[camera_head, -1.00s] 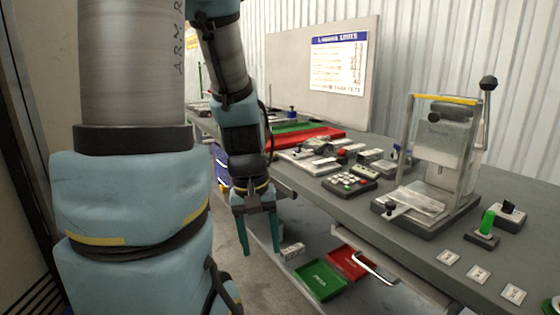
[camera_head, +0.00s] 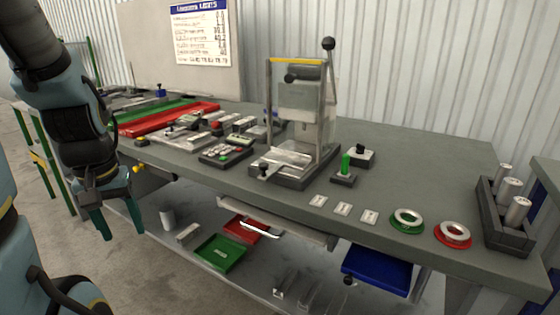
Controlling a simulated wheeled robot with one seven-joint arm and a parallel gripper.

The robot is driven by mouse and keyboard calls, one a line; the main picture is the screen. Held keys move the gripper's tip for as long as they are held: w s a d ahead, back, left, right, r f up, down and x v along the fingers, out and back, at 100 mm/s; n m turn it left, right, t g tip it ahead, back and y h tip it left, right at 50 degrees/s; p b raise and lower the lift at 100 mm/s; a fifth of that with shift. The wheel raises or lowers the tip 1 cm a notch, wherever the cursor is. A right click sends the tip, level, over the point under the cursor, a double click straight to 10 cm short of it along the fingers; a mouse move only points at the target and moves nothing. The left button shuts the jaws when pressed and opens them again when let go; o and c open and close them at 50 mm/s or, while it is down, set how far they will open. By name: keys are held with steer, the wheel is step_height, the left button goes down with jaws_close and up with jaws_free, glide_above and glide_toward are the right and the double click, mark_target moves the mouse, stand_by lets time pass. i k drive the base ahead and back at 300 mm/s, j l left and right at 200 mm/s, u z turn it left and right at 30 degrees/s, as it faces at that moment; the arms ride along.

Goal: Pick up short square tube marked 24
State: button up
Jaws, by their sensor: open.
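My gripper (camera_head: 123,236) hangs at the left of the picture, its two teal fingers apart and empty. It is in front of the table's left end, touching nothing I can see. No number 24 can be read on any piece. A short light block-like piece (camera_head: 187,233) lies on the lower shelf, to the right of my gripper. Several square-looking grey pieces (camera_head: 284,286) stand or lie farther right on that shelf. More small metal pieces (camera_head: 240,124) lie on the tabletop behind the keypad. I cannot tell which one is the tube marked 24.
The grey table (camera_head: 420,170) carries a lever press (camera_head: 305,115), a keypad box (camera_head: 227,153), green and red rings (camera_head: 408,220), and a dark rack of cylinders (camera_head: 508,215). Below are a green tray (camera_head: 220,252), a red tray (camera_head: 243,228) and a blue bin (camera_head: 377,270).

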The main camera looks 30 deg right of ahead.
mark_target(226, 121)
steer(key=i+l+u, duration=0.2)
steer(key=i, duration=0.3)
steer(key=i+l+u, duration=0.2)
steer(key=i, duration=0.25)
steer(key=i+l+u, duration=0.2)
steer(key=i, duration=0.25)
